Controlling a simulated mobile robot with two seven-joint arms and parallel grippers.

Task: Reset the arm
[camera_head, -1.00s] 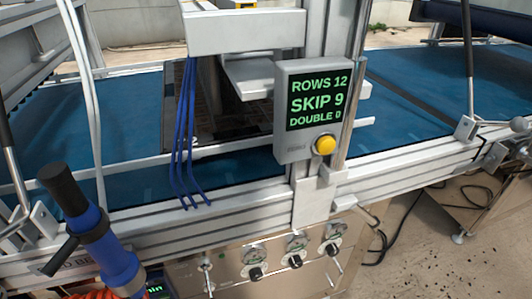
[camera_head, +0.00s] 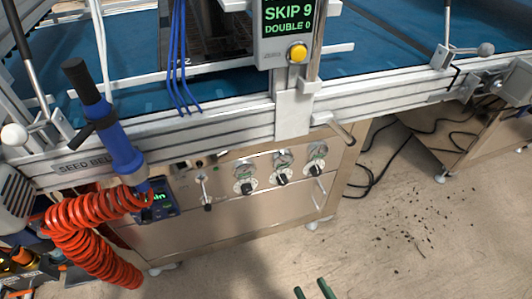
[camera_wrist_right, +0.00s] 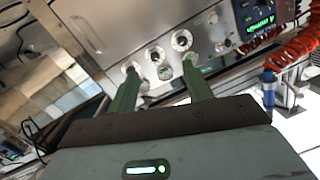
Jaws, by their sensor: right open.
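My right gripper (camera_head: 312,290) shows only as two green fingertips at the bottom edge of the head view, over the floor. In the right wrist view its two green fingers (camera_wrist_right: 160,68) are spread apart with nothing between them. They point toward the steel front panel (camera_wrist_right: 112,30) with its dials, and no contact shows. The rest of the right arm is out of the head view. My left gripper is in neither view.
The seeder's steel cabinet (camera_head: 240,217) carries several dials. A blue-and-black handheld tool (camera_head: 118,145) with a coiled red hose (camera_head: 75,225) hangs at left. A yellow button (camera_head: 297,53) sits under the display. Black cables and dark specks lie on open floor at right.

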